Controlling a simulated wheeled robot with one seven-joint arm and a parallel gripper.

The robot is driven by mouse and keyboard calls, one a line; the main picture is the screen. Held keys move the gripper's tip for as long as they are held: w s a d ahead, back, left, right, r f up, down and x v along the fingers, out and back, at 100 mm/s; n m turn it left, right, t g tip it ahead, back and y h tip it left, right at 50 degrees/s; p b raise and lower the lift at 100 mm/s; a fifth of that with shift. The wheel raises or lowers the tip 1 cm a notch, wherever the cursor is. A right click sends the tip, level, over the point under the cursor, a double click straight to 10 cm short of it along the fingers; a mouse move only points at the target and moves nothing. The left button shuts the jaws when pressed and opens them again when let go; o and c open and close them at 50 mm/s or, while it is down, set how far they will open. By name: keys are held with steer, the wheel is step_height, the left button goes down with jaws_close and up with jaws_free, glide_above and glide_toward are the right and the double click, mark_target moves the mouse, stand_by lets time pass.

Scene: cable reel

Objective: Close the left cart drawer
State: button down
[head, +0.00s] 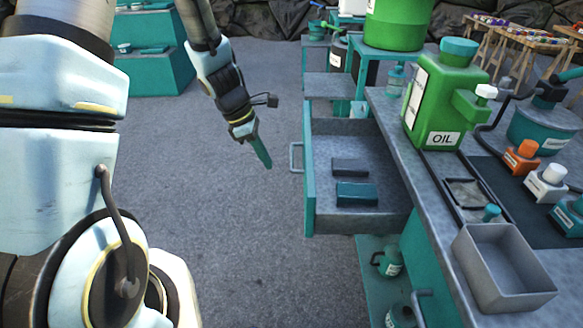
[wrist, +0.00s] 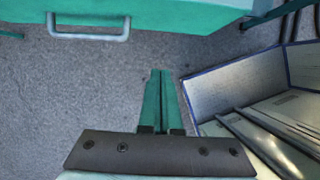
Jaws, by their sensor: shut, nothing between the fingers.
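The cart drawer (head: 310,205) is pulled out to the left from under the grey worktop. Its inside is open to view, with a dark block (head: 350,167) and a teal block (head: 357,194) on its floor. A pale bar handle (head: 296,158) is on its front. My gripper (head: 265,160) is to the left of the drawer front, apart from the handle, pointing down. In the wrist view its teal fingers (wrist: 161,98) are together and empty. A teal front (wrist: 190,14) with a bar handle (wrist: 88,35) shows at the top there, clear of the fingers.
The worktop (head: 386,125) carries a green oil can (head: 435,105), a grey open bin (head: 475,255) and several small bottles. A lower shelf (head: 372,250) holds small teal cans. Bare floor (head: 245,240) lies left of the drawer. Teal steps (head: 150,68) stand at the back left.

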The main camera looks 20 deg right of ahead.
steer(key=s+d+f+p, duration=0.1)
steer(key=s+d+f, duration=0.2)
steer(key=d+f, duration=0.4)
steer(key=shift+f+p, duration=0.3)
steer(key=shift+f, duration=0.8)
steer(key=shift+s, duration=0.1)
steer(key=shift+d, duration=0.15)
